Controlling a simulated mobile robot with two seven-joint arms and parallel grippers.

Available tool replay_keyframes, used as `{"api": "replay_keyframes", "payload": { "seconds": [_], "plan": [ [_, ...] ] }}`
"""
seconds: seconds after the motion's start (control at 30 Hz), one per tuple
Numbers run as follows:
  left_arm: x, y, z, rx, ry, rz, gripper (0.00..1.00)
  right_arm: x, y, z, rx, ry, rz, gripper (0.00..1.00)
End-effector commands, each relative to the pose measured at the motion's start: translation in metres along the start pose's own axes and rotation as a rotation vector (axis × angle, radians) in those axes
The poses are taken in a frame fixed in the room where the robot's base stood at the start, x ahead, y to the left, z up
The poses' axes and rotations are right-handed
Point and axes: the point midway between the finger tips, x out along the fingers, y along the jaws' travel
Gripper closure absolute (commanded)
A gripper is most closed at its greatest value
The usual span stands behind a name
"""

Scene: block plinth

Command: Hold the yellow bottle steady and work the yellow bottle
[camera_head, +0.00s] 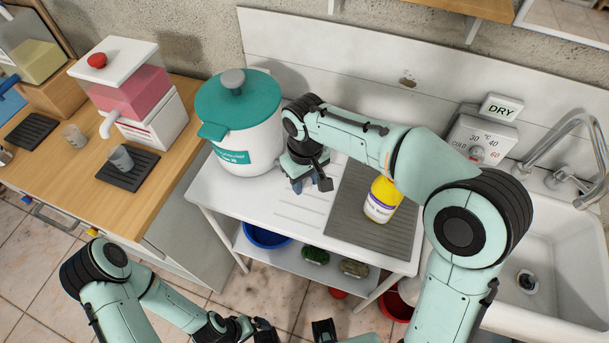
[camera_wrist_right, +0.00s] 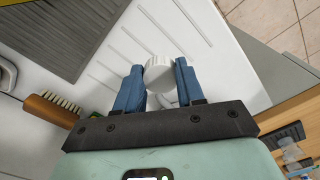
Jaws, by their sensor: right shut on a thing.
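The yellow bottle (camera_head: 382,200) stands upright on the grey ribbed mat (camera_head: 345,218) on the white stand. It has a white label, and my right arm hides its top. My right gripper (camera_head: 312,184) is to the left of the bottle, apart from it, over the bare white top. In the right wrist view its blue fingers (camera_wrist_right: 158,88) are shut on a small white round piece (camera_wrist_right: 160,72) that looks like a cap. A sliver of yellow shows at that view's left edge. My left gripper (camera_head: 264,328) is low in the head view; its jaws are not clear.
A white pot with a teal lid (camera_head: 237,92) stands left of my right gripper. The sink (camera_head: 560,285) and tap (camera_head: 565,150) are at the right. A wooden counter (camera_head: 125,190) is at the left.

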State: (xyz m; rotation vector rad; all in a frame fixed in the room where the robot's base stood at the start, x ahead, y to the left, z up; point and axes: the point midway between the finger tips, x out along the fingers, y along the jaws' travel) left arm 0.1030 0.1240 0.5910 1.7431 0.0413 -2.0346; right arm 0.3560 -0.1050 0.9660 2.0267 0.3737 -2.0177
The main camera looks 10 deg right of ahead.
Motion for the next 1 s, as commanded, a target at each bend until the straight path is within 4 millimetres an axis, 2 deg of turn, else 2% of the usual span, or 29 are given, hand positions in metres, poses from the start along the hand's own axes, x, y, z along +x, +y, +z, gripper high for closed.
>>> {"api": "replay_keyframes", "payload": {
  "seconds": [0.27, 0.8, 1.0],
  "plan": [
    [0.004, -0.002, 0.001, 0.000, -0.001, 0.000, 0.00, 0.009, 0.000, 0.001, 0.003, -0.001, 0.000, 0.98],
    [0.035, -0.014, 0.005, -0.005, -0.013, -0.005, 0.00, 0.060, 0.000, 0.001, 0.002, -0.002, 0.000, 0.98],
    [0.041, -0.017, 0.006, -0.005, -0.015, -0.005, 0.00, 0.070, 0.000, 0.001, 0.002, 0.000, 0.000, 0.98]
  ]
}}
